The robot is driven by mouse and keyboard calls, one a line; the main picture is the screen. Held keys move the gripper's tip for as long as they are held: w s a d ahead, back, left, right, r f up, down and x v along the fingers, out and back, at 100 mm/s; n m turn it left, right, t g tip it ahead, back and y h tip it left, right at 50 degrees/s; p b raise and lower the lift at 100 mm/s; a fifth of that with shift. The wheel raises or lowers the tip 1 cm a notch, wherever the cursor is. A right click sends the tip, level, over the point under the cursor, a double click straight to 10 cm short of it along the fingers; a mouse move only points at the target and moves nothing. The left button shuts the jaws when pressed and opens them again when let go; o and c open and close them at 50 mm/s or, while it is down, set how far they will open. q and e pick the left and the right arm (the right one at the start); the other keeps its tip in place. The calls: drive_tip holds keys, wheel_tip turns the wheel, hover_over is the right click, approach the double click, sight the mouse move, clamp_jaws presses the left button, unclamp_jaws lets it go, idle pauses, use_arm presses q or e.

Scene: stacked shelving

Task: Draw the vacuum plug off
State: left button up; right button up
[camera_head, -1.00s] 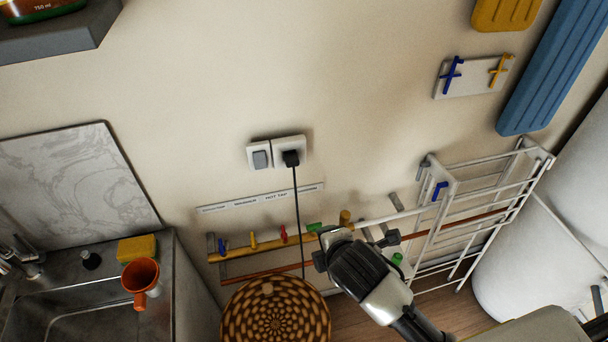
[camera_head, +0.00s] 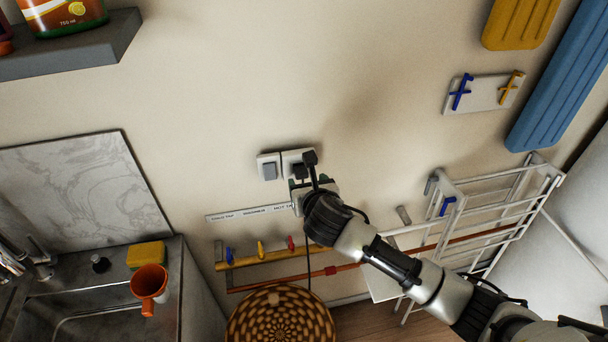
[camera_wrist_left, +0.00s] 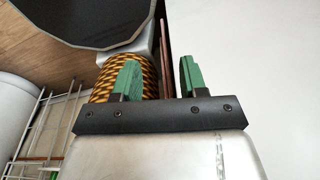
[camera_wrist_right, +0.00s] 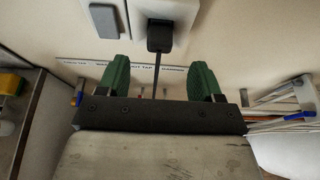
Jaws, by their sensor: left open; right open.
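The black vacuum plug (camera_wrist_right: 159,36) sits in the white wall socket (camera_wrist_right: 168,8) in the right wrist view, with its black cord hanging straight down. In the head view the plug (camera_head: 299,171) is partly covered by my right gripper (camera_head: 303,172). My right gripper (camera_wrist_right: 158,78) is open and empty, its green fingers pointing at the wall on either side of the cord, just below the plug and apart from it. My left gripper (camera_wrist_left: 157,80) is open and empty, away from the socket; a woven basket (camera_wrist_left: 149,70) shows behind its fingers.
A light switch (camera_head: 269,167) is left of the socket. Pipes with coloured valves (camera_head: 261,249) run below a label strip (camera_head: 240,213). A white drying rack (camera_head: 500,210) stands right; a sink (camera_head: 100,315) with an orange cup (camera_head: 148,284) is left.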

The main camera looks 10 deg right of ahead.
sight(303, 177)
drive_tip(key=shift+p+x, duration=0.5)
drive_tip(key=shift+x, duration=2.65)
drive_tip(key=c, duration=1)
drive_tip(key=shift+s+f, duration=0.1)
drive_tip(key=shift+s, duration=0.05)
drive_tip(key=shift+s, duration=0.4)
drive_tip(key=shift+s, duration=0.3)
drive_tip(key=shift+s, duration=0.9)
